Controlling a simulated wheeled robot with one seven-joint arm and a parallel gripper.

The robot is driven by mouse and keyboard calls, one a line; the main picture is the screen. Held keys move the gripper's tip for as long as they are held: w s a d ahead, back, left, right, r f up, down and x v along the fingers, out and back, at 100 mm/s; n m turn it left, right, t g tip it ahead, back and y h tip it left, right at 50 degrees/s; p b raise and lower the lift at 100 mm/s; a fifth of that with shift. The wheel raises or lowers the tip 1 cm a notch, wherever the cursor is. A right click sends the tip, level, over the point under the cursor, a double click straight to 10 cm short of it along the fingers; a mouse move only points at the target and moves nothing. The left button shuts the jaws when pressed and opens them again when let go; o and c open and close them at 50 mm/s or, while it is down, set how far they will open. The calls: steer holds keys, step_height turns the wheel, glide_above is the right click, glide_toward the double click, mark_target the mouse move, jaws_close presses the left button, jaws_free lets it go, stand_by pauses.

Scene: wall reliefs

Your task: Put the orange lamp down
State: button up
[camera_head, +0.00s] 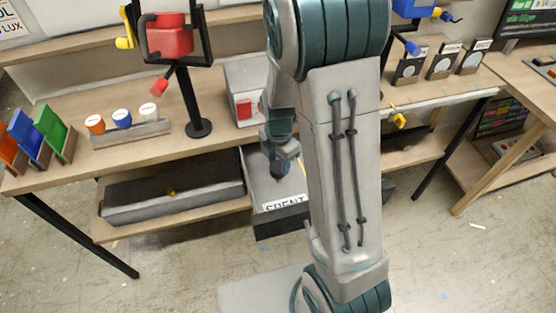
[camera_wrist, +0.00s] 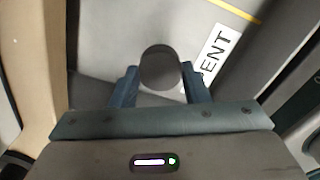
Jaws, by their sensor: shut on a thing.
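My gripper (camera_wrist: 160,88) is shut on a round, dark grey-brown thing (camera_wrist: 160,68), seen end-on in the wrist view. No orange shows on it, so I cannot tell from its colour that it is the orange lamp. In the head view my gripper (camera_head: 280,172) points down over the grey bin (camera_head: 262,200) labelled SPENT, and my arm covers part of the bin. The bin's label (camera_wrist: 214,58) also shows in the wrist view, right of the held thing. I cannot tell how high it is above the bin.
A long grey tray (camera_head: 130,203) lies on the lower shelf left of the bin. On the bench stand a rack of orange, blue and white caps (camera_head: 122,118), a black stand (camera_head: 198,127) with a red block, and a grey box (camera_head: 247,85) with a red button.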

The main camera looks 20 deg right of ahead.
mark_target(279, 166)
steer(key=o, duration=1.1)
steer(key=shift+r, duration=0.1)
step_height(279, 166, up, 12)
steer(key=f, duration=0.1)
steer(key=s+r+m+t, duration=0.1)
steer(key=s+r+m, duration=0.2)
steer(key=s+m, duration=0.4)
steer(key=s+r+m+t, duration=0.2)
steer(key=s+r+m, duration=0.2)
steer(key=m, duration=1.1)
steer(key=shift+s+a+r+m, duration=0.15)
steer(key=shift+s+m, duration=0.25)
steer(key=shift+s, duration=1.35)
